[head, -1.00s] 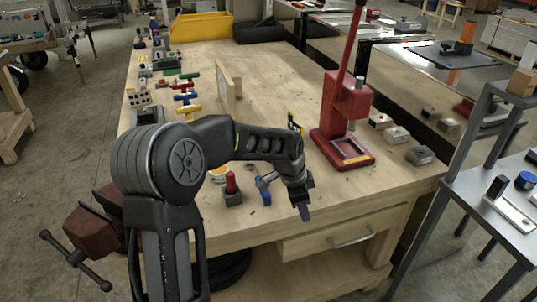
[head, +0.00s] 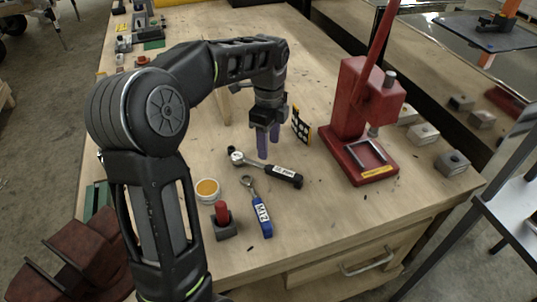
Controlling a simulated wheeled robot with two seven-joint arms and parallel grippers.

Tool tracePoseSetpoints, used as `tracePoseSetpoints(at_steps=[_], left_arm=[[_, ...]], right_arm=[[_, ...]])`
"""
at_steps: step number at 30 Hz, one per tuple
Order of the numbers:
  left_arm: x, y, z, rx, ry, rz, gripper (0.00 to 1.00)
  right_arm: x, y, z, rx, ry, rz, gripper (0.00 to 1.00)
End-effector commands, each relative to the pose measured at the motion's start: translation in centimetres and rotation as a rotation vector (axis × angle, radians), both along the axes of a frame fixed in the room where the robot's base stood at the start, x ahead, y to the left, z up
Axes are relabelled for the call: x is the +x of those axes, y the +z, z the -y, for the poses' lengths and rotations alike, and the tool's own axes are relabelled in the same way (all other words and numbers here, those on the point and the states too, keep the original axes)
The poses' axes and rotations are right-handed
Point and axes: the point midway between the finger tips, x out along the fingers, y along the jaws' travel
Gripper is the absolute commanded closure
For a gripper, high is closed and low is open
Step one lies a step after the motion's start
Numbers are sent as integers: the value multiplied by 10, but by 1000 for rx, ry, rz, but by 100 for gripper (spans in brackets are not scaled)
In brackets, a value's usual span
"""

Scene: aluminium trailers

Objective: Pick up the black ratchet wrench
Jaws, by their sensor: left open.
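The black ratchet wrench (head: 269,169) lies flat on the wooden workbench (head: 310,215). Its round silver head is at the left and its black handle, with a white label, reaches to the lower right. My left gripper (head: 268,147) points down just behind the middle of the wrench in the head view. Its two purple fingers are apart with nothing between them. The fingertips look close to the wrench's shaft, but whether they touch it I cannot tell. My right gripper is not in view.
A blue-handled wrench (head: 262,217) lies in front of the ratchet. A round tin (head: 207,190) and a red-topped tool in a dark block (head: 223,220) are to its left. A black-and-yellow card (head: 301,126) stands behind. A red press (head: 355,115) stands at the right.

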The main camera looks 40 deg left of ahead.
Motion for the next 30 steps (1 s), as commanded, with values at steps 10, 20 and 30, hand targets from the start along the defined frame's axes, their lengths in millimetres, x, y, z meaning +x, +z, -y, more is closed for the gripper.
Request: tracePoseSetpoints(at_steps=[10, 20, 30], left_arm=[[0, -2, 0, 1, -1, -2, 49], [0, -26, 0, 0, 0, -1, 49], [0, -34, 0, 0, 0, -4, 49]], right_arm=[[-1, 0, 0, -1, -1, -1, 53], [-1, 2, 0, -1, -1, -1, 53], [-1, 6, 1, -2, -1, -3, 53]])
